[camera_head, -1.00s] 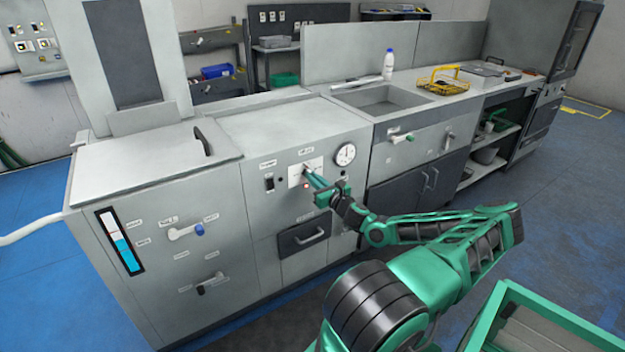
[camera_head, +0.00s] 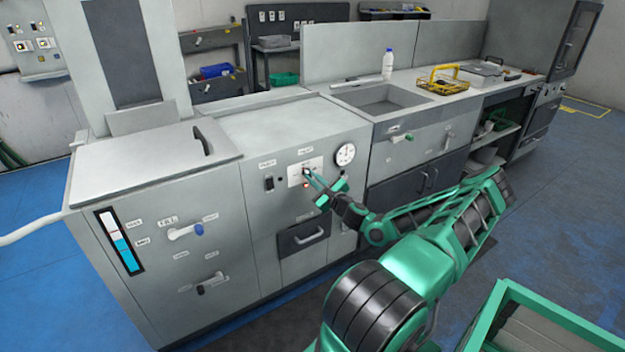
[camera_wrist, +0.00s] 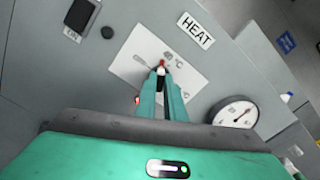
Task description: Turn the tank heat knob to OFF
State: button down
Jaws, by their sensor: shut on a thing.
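The tank heat knob (camera_wrist: 162,68) sits on a white plate (camera_wrist: 160,62) under a HEAT label (camera_wrist: 195,30) in the wrist view. A small red mark shows at its upper end, and my fingers hide most of it. My gripper (camera_wrist: 161,74) is shut on the knob, its green fingers reaching to the panel. The lettering around the knob is too small and partly covered to read fully.
A round dial gauge (camera_head: 345,154) is right of the knob. A black switch (camera_head: 269,184) is to the left. A red light (camera_head: 306,185) glows below the plate. A drawer handle (camera_head: 309,236) juts out beneath. A blue-tipped valve handle (camera_head: 198,229) is further left.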

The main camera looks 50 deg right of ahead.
jog(key=n, duration=1.2)
jog(key=shift+a+f, duration=0.15)
dwell(0.3)
jog(key=c, duration=1.8)
grip_release()
jog(key=shift+c, duration=0.2)
jog(key=shift+s, duration=0.1)
jog(key=v, duration=1)
jog(key=shift+s, duration=0.25)
